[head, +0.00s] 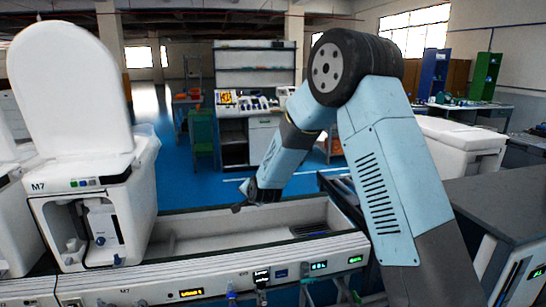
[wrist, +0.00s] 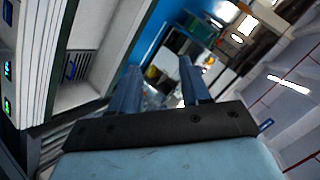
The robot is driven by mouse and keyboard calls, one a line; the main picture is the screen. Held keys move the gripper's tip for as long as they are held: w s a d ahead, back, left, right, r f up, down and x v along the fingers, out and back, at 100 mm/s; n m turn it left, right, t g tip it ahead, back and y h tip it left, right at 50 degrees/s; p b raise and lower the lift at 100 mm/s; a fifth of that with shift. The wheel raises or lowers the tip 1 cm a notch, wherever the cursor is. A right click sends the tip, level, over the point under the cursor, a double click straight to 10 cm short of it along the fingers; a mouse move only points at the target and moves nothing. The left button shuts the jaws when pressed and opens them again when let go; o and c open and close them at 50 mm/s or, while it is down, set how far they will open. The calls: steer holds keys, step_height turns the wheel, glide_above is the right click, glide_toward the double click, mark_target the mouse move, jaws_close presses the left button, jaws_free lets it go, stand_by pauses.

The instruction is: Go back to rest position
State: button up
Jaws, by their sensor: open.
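My gripper (head: 242,206) is at the end of my light blue arm, over the trough of the test line in the head view. In the wrist view my gripper (wrist: 160,88) shows two fingers spread apart with nothing between them. It is open and empty. My arm is bent, with its dark elbow joint high and the forearm reaching down to the left. In the head view the gripper is right of the toilet marked M7 (head: 95,190) and apart from it.
The test line's front panel (head: 220,279) carries lit displays and small fittings. A white unit (head: 462,146) and a grey cabinet (head: 490,200) stand at the right. A workbench (head: 250,112) is at the back. Blue floor (head: 205,178) lies clear behind the line.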

steer(key=s+d+r+n+g+h, duration=0.2)
steer(key=s+d+r+n, duration=0.2)
steer(key=s+d+r, duration=1.5)
steer(key=s+d+r+n+g+h, duration=0.1)
steer(key=s+d, duration=0.6)
steer(key=s, duration=0.6)
steer(key=s+d+r+g+h, duration=0.1)
steer(key=s+d, duration=0.5)
steer(key=s, duration=0.7)
steer(key=shift+s+d+r+n+g+h, duration=0.15)
steer(key=shift+d+r+n+g+h, duration=0.15)
steer(key=shift+d+r+n+g, duration=0.15)
steer(key=shift+a, duration=0.1)
steer(key=shift+c, duration=0.4)
